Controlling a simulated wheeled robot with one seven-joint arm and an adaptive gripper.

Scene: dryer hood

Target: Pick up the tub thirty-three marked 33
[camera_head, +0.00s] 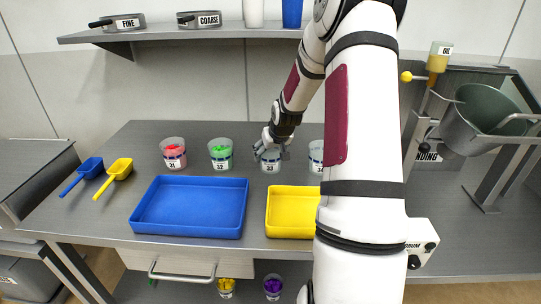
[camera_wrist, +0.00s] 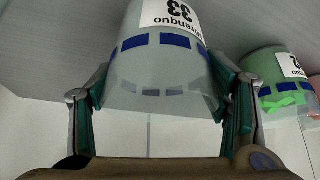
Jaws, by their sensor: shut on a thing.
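Tub 33 (camera_head: 270,160) is a clear tub with a white label marked 33 and a band of blue marks, in the back row on the grey table. My gripper (camera_head: 268,146) is at its rim from above in the head view. In the wrist view my gripper (camera_wrist: 160,100) has a finger on each side of tub 33 (camera_wrist: 158,72), shut on it. The tub looks empty in the wrist view. In the head view I cannot tell whether its base touches the table.
Tub 32 (camera_head: 220,154) with green pieces and tub 31 (camera_head: 173,154) with red pieces stand to the left. Another tub (camera_head: 316,156) stands close on the right, partly behind my arm. A blue tray (camera_head: 190,231) and a yellow tray (camera_head: 290,232) lie in front.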

